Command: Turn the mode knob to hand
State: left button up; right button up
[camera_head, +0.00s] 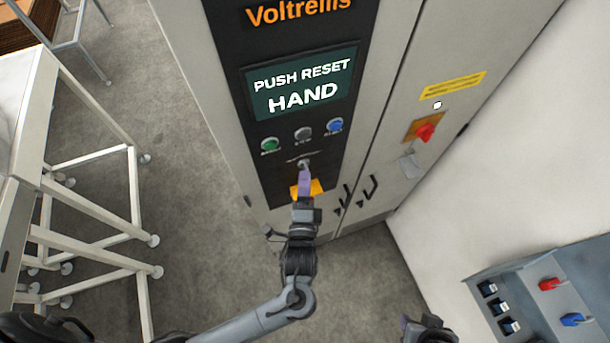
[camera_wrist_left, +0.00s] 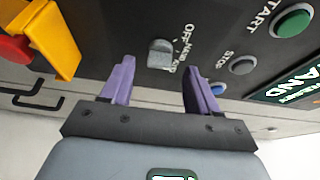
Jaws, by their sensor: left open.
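The grey mode knob (camera_head: 304,162) is on the black panel of the cabinet, below the row of buttons. In the left wrist view the knob (camera_wrist_left: 160,53) shows with small lettering beside it, including OFF; its exact pointing is hard to read. My left gripper (camera_head: 304,178) is just below it in the head view. Its purple fingers (camera_wrist_left: 158,76) are open and spread apart, with the knob showing between and beyond their tips and no clear contact. The display (camera_head: 303,83) reads PUSH RESET HAND. My right gripper (camera_head: 426,326) shows partly at the bottom edge.
Green START (camera_head: 269,144), grey STOP (camera_head: 303,133) and blue (camera_head: 335,125) buttons sit above the knob. A yellow guard (camera_wrist_left: 52,38) beside a red button (camera_wrist_left: 14,48) is close by. A red switch (camera_head: 426,132) is on the right door. A white frame table (camera_head: 92,210) stands left.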

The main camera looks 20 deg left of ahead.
pick_arm(q)
jog(key=b+v, duration=0.1)
jog(key=v, duration=0.6)
dwell(0.3)
